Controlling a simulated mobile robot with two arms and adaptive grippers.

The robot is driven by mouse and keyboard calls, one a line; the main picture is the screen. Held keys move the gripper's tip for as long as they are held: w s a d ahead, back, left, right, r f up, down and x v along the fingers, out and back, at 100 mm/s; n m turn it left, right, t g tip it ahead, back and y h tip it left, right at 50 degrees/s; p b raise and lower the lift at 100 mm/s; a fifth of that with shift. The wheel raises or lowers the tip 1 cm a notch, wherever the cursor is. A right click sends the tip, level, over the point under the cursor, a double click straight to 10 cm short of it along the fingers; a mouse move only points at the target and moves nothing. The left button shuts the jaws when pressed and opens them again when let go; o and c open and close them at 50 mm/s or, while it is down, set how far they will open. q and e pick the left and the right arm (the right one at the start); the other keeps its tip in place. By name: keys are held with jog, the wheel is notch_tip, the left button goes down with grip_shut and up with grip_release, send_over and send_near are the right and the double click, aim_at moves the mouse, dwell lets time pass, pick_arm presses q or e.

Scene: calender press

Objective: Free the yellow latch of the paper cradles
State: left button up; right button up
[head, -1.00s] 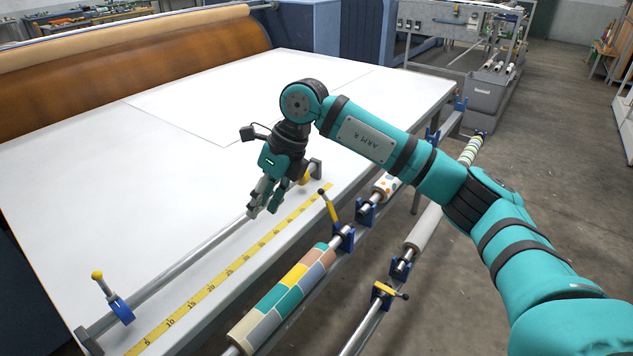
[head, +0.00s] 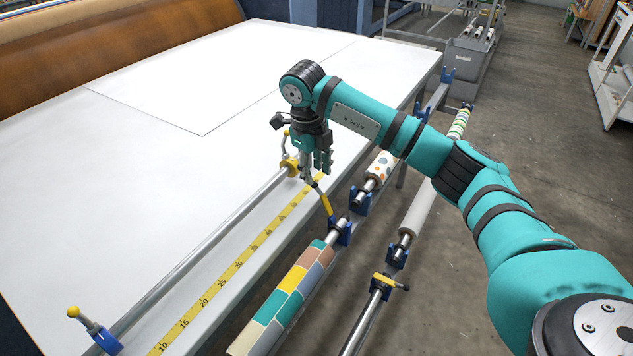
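A yellow latch lever (head: 326,204) with a dark tip stands tilted on a blue paper cradle (head: 341,233) at the table's front edge. A second latch, with a yellow block (head: 384,280) and a short side handle, sits on a lower blue cradle (head: 380,292). My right gripper (head: 314,174) points down just above the tip of the upright lever. Its fingers look apart, and I cannot tell whether they touch the lever. My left gripper is not in view.
A long steel bar (head: 190,250) runs along the white table (head: 110,180) beside a yellow ruler (head: 235,270). A patterned roll (head: 280,303), a dotted roll (head: 381,165) and a plain roll (head: 417,208) lie in the cradles. A blue clamp with a yellow knob (head: 73,312) is at lower left.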

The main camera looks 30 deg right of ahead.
aim_at(317, 185)
jog(key=f, duration=0.3)
jog(key=shift+d+p, duration=0.2)
jog(key=shift+p, duration=0.1)
jog(key=shift+w+d+f, duration=0.1)
jog(key=shift+d+f, duration=0.05)
jog(key=shift+f, duration=1.1)
jog(key=c, duration=0.5)
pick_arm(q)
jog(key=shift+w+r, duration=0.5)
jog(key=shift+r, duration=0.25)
pick_arm(e)
grip_shut()
